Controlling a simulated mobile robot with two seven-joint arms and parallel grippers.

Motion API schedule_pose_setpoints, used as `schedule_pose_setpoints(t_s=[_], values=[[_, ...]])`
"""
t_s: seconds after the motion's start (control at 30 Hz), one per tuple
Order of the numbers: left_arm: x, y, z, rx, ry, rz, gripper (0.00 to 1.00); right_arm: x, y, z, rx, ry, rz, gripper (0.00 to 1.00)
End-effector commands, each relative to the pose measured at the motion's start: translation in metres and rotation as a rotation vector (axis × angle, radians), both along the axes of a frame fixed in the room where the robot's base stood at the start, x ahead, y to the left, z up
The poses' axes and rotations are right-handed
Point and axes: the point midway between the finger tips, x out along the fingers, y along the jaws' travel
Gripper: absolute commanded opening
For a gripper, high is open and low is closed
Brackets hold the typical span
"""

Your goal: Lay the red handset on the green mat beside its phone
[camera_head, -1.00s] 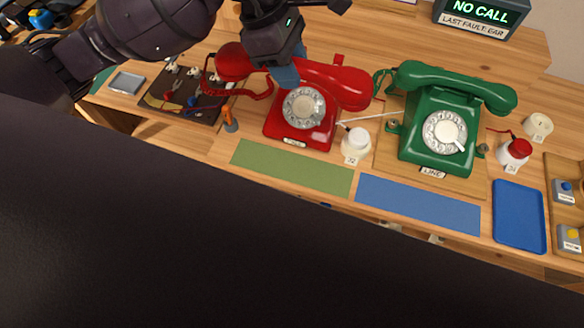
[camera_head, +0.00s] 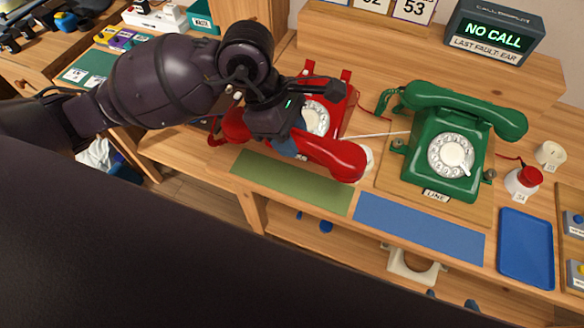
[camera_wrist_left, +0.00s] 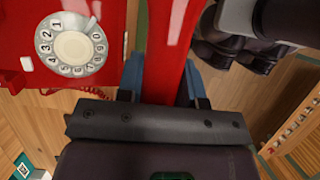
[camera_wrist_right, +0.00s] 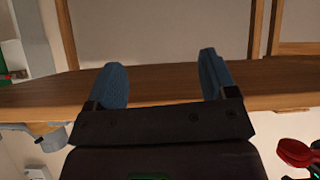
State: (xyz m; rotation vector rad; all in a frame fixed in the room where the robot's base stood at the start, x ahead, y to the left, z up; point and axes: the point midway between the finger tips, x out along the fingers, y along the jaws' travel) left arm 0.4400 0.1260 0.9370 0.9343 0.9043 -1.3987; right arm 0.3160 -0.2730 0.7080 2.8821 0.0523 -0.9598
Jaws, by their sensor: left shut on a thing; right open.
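The red handset (camera_head: 333,158) is held in the air by my left gripper (camera_head: 287,142), in front of its red phone. The gripper is shut around the middle of the handset, and in the left wrist view the handset (camera_wrist_left: 165,50) passes between the blue fingers. The red phone (camera_head: 340,108) stands behind with its cradle bare; its dial side also shows in the left wrist view (camera_wrist_left: 110,25). The green mat (camera_head: 290,183) lies bare along the table's front edge, just below the handset in the picture. My right gripper (camera_wrist_right: 165,85) is open and empty, facing a wooden edge.
The green phone (camera_head: 452,135) with its handset on stands to the right. A blue mat (camera_head: 420,227) and a blue tray (camera_head: 526,248) lie along the front edge. A white bottle, partly hidden, is close behind the handset's right end. A red-capped jar (camera_head: 523,181) stands further right.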

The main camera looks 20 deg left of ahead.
Motion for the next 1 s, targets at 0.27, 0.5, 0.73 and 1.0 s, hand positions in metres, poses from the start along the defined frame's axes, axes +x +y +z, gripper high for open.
schedule_pose_setpoints(t_s=[0.27, 0.5, 0.73, 1.0], values=[[0.0, 0.0, -0.051, -0.001, 0.004, 0.001, 0.0, 0.009, 0.004, 0.0, 0.004, -0.016, 0.007, 0.78], [0.0, 0.0, -0.062, -0.001, -0.001, -0.001, 0.0, 0.009, 0.005, -0.002, 0.008, -0.013, 0.004, 0.78], [-0.001, 0.0, -0.095, -0.001, 0.006, 0.001, 0.0, 0.004, 0.005, -0.014, 0.009, 0.008, 0.001, 0.78], [0.0, 0.0, -0.116, -0.001, -0.001, -0.001, 0.0, 0.005, 0.004, -0.015, 0.007, 0.008, 0.003, 0.78]])
